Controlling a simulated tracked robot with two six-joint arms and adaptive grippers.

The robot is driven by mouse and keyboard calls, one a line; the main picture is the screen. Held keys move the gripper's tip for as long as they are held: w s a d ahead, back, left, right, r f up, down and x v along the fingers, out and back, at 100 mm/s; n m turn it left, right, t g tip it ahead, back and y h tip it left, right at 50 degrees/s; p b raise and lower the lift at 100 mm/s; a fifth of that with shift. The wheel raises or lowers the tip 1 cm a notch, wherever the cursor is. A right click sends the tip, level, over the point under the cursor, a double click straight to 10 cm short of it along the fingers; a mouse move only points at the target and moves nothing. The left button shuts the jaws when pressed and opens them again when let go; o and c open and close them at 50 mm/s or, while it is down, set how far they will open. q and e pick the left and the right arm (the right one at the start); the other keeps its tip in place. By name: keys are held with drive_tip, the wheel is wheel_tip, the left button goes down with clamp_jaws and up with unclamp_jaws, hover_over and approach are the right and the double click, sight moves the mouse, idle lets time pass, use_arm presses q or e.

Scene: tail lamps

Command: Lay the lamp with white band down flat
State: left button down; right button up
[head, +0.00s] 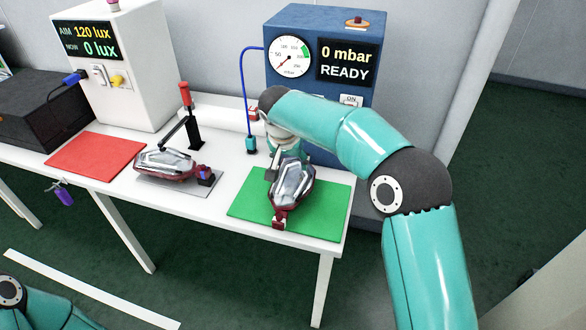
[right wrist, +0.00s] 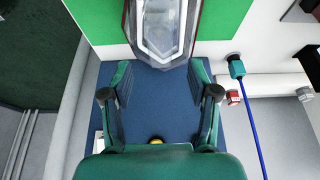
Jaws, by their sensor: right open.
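A tail lamp (head: 291,184) with a clear and silver lens and dark red edges is on the green mat (head: 322,212), lens up; it also shows at the top of the right wrist view (right wrist: 163,30). A similar lamp (head: 165,166) is on a grey plate at the left, beside a red-handled clamp (head: 188,110). I cannot make out which has a white band. My right gripper (right wrist: 160,72) is open and empty, its fingertips by the near end of the lamp on the mat in the wrist view. My left gripper is out of view.
A blue box (head: 320,60) with a gauge and a READY display stands behind the green mat. A white box (head: 118,75) reads 0 lux. A blue hose (head: 243,95) ends in a teal connector. The red mat (head: 95,153) is empty.

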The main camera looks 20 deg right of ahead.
drive_tip(key=v, duration=0.6)
drive_tip(key=shift+s, duration=0.1)
